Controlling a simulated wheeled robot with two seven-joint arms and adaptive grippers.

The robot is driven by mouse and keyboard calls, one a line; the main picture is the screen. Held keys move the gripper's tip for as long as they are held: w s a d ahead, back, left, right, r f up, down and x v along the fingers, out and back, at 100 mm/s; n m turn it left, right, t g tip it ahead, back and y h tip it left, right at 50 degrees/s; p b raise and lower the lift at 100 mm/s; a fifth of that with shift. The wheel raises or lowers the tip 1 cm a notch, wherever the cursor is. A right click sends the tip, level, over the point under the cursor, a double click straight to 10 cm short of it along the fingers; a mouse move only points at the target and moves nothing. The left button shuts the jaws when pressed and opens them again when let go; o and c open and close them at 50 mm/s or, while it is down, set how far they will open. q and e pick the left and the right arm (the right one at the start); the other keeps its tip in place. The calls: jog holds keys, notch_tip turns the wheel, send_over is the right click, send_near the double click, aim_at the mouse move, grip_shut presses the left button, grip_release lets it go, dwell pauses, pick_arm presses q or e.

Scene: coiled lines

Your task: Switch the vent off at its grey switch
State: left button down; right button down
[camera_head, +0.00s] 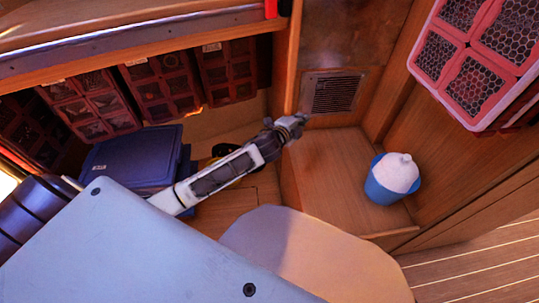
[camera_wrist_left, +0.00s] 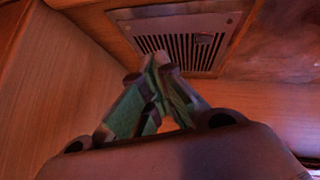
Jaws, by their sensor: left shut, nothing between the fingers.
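The vent (camera_head: 333,93) is a slatted metal grille low on the back wall in the head view. My left gripper (camera_head: 300,119) is at the end of the arm, just below and left of the vent in the head view. In the left wrist view its fingertips (camera_wrist_left: 159,58) are together and empty, overlapping the grille's lower edge; I cannot tell whether they touch it. My right gripper is not in view.
A blue bucket with white contents (camera_head: 392,179) stands on the wooden ledge right of the arm. A blue box (camera_head: 133,157) lies left of it. A shelf (camera_head: 140,50) overhangs at upper left, and a pink-framed crate (camera_head: 475,60) hangs at upper right.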

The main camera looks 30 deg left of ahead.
pick_arm(q)
jog(key=s+a+f+n+g+y+p, duration=0.1)
jog(key=s+a+f+n+g+p, duration=0.1)
jog(key=f, duration=0.8)
jog(key=s+a+f+n+g+y+p, duration=0.1)
jog(key=s+a+f+n+g+p, duration=0.1)
jog(key=a+f+p, duration=0.4)
jog(key=shift+s+a+f+n+g, duration=0.3)
jog(key=shift+s+a+f+n, duration=0.6)
jog(key=shift+f, duration=1.35)
jog(key=shift+s+d, duration=0.1)
jog(key=shift+d, duration=0.15)
